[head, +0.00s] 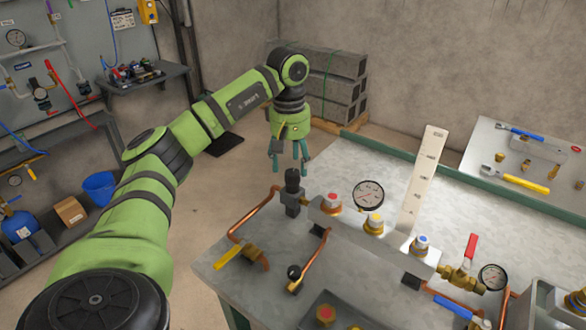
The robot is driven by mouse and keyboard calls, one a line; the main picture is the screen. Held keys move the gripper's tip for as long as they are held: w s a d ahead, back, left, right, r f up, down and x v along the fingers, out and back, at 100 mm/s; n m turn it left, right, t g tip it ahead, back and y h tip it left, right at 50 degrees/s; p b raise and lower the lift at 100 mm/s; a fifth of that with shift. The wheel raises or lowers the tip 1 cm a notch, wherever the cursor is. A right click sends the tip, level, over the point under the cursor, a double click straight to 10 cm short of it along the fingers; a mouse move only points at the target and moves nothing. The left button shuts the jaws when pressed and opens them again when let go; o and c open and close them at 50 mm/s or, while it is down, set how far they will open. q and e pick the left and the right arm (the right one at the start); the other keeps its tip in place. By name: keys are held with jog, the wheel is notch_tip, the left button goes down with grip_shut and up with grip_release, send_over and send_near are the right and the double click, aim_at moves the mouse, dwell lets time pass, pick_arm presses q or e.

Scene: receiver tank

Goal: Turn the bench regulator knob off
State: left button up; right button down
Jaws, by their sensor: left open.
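A black upright knob (292,180) sits on a small grey block at the left end of the bench manifold; it looks like the regulator knob. My left gripper (290,165), with teal fingers, points down just above and behind this knob. Its fingers are spread and hold nothing. Whether they touch the knob cannot be told from this angle. The knob's turn position is not readable. My right gripper is not in view.
The metal bench (235,285) carries a manifold with colored caps, a pressure gauge (369,195), a yellow-handled valve (228,257), a red-handled valve (470,252) and copper pipes. A tall white scale plate (424,180) stands behind the manifold. Stacked grey blocks (330,85) are beyond.

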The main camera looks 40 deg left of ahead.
aim_at(292, 173)
pick_arm(q)
jog(key=shift+f, duration=1.55)
jog(key=shift+w, duration=0.1)
jog(key=c, duration=1.1)
jog(key=shift+c, duration=0.2)
jog(key=shift+d+f, duration=0.1)
jog(key=shift+f, duration=0.05)
jog(key=shift+n+p, duration=0.4)
jog(key=shift+n, duration=0.1)
